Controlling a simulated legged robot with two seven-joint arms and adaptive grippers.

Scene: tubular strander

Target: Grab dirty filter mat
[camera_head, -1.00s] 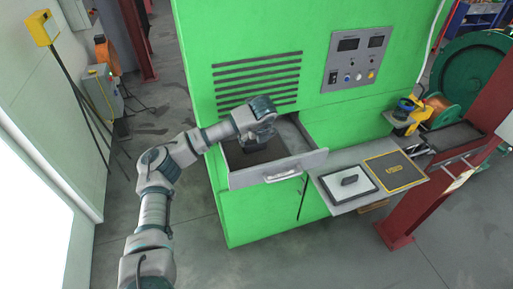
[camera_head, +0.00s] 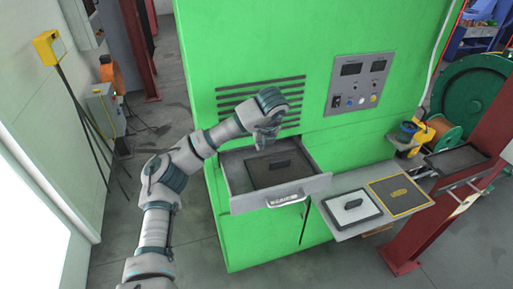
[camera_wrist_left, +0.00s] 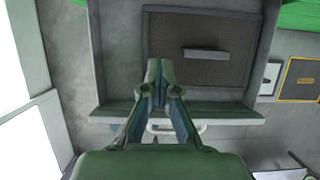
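The dirty filter mat (camera_head: 270,169), a dark brown panel with a raised bar handle, lies flat in the open drawer of the green machine. It also shows in the left wrist view (camera_wrist_left: 222,68), with its handle (camera_wrist_left: 205,53) right of my fingers. My left gripper (camera_head: 266,146) is above the drawer, apart from the mat and holding nothing. In the left wrist view its fingertips (camera_wrist_left: 164,78) come together near the mat's lower left, over the drawer's front. My right gripper is not in view.
The drawer's front (camera_head: 282,195) has a metal handle. A red post (camera_head: 425,220) stands at the right. Open floor lies in front.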

